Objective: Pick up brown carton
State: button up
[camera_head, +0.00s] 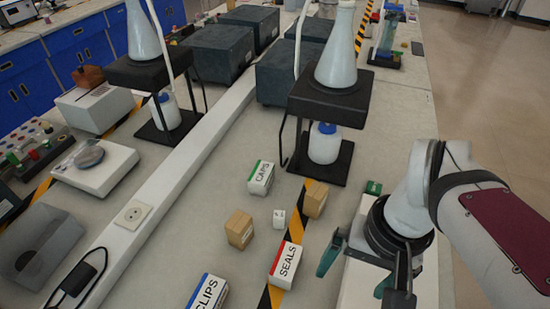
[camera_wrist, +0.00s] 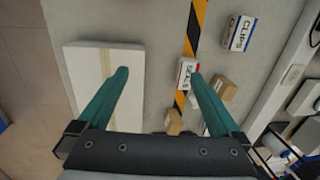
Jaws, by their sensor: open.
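Two small brown cartons sit on the bench. One brown carton (camera_head: 240,229) stands left of the striped tape and shows in the wrist view (camera_wrist: 222,87) right of the right finger. The other brown carton (camera_head: 316,198) stands at the tape farther back and shows in the wrist view (camera_wrist: 174,122) between the fingers, lower down. My gripper (camera_head: 355,273) is at the right of the head view, apart from both cartons. Its two green fingers are spread and nothing is between them in the wrist view (camera_wrist: 157,74).
The SEALS box (camera_head: 286,264), CAPS box (camera_head: 260,178), CLIPS box (camera_head: 207,292) and a small white box (camera_head: 279,218) stand around the cartons. A large white box (camera_wrist: 90,85) lies near my gripper. A black stand (camera_head: 330,105) with a flask rises behind.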

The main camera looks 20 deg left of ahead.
jog(key=w+a+n, duration=0.5)
jog(key=w+a, duration=0.2)
jog(key=n+h, duration=0.1)
jog(key=n, duration=1)
send_over(239, 228)
jog(key=w+a, duration=0.2)
notch_tip(239, 228, down, 6)
jog(key=f, duration=1)
jog(key=d+f, duration=0.1)
jog(key=f, duration=0.5)
jog(key=shift+s+f, duration=0.1)
jog(key=shift+s, duration=0.05)
jog(key=c, duration=1.4)
